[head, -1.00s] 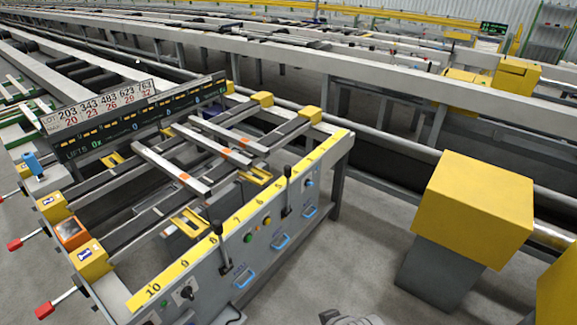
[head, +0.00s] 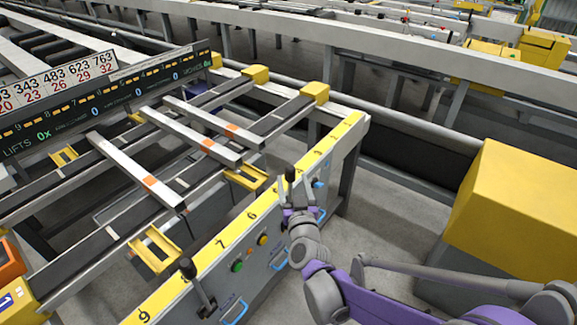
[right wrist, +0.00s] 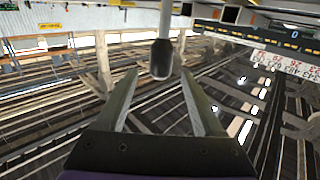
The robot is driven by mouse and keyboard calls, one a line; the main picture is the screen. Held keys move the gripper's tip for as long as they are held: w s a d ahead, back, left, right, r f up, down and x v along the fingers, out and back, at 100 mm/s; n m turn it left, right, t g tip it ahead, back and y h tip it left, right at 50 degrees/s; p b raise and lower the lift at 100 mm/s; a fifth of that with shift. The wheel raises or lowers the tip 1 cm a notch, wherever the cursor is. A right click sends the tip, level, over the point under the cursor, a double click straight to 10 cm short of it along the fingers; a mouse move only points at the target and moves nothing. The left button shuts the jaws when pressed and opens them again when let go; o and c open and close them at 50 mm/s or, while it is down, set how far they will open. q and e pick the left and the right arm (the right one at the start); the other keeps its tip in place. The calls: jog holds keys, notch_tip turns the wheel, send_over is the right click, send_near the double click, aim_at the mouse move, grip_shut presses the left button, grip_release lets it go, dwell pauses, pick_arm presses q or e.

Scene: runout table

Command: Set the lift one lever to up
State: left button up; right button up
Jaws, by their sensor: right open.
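A lever with a black knob (head: 290,174) stands near the far end of the yellow-topped front panel (head: 205,250), by my right gripper (head: 293,207). In the right wrist view a dark knob (right wrist: 161,60) on a light rod shows between the open fingertips of my right gripper (right wrist: 160,73). The jaws are not closed on it. A second black-knobbed lever (head: 187,268) stands nearer on the same panel, clear of the gripper. The lever labels are too small to read, so I cannot tell which is lift one. My left gripper is not in view.
Green and yellow buttons (head: 237,266) and blue handles (head: 236,312) are on the panel face. A display board (head: 120,100) reading LIFTS 0x stands behind. A big yellow box (head: 520,205) is at the right, with bare floor between it and the panel.

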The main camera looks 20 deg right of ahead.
jog(key=w, duration=0.8)
jog(key=shift+d, duration=0.45)
grip_shut()
dwell(0.9)
